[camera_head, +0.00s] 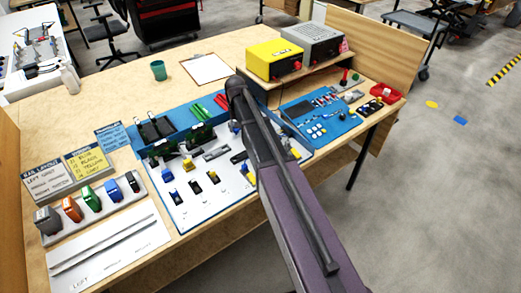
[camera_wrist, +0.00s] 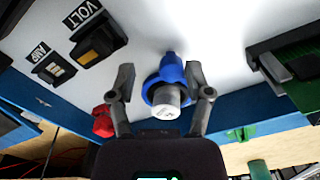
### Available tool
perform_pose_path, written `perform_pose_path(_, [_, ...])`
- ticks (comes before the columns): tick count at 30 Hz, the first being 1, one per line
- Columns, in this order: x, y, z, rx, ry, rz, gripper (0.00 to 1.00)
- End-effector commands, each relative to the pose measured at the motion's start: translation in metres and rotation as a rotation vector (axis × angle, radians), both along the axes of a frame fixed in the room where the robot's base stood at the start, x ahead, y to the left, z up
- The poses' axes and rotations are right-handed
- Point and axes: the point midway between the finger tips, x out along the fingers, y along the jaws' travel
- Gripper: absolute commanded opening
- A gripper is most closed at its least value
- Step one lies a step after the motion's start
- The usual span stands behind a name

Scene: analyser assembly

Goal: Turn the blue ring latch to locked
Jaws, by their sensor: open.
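The blue ring latch (camera_wrist: 168,74) shows in the wrist view, around a silver cylinder (camera_wrist: 167,101) with a pale marked end face. A blue tab sticks out at the ring's top. My gripper (camera_wrist: 161,84) is open, with one finger on each side of the ring. The left finger stands clear of it; the right finger is very close to its right edge, and I cannot tell if they touch. In the head view my arm covers part of the work board (camera_head: 217,199), and I cannot make out the ring or my fingertips there.
In the wrist view, a red knob (camera_wrist: 102,122) sits beside the left finger. VOLT (camera_wrist: 94,43) and AMP (camera_wrist: 53,68) switches are at upper left, and a green-and-black part (camera_wrist: 285,75) is at right. In the head view, a blue panel (camera_head: 318,120) lies right of my arm.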

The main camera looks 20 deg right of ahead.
Motion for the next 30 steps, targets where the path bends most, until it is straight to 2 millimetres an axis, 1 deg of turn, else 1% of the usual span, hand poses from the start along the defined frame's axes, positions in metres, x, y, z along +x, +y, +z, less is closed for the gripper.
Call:
perform_pose_path(13, [0.003, -0.014, 0.000, 0.000, 0.000, 0.279, 0.65])
perform_pose_path(30, [0.012, -0.031, 0.000, 0.000, 0.000, 0.637, 0.65])
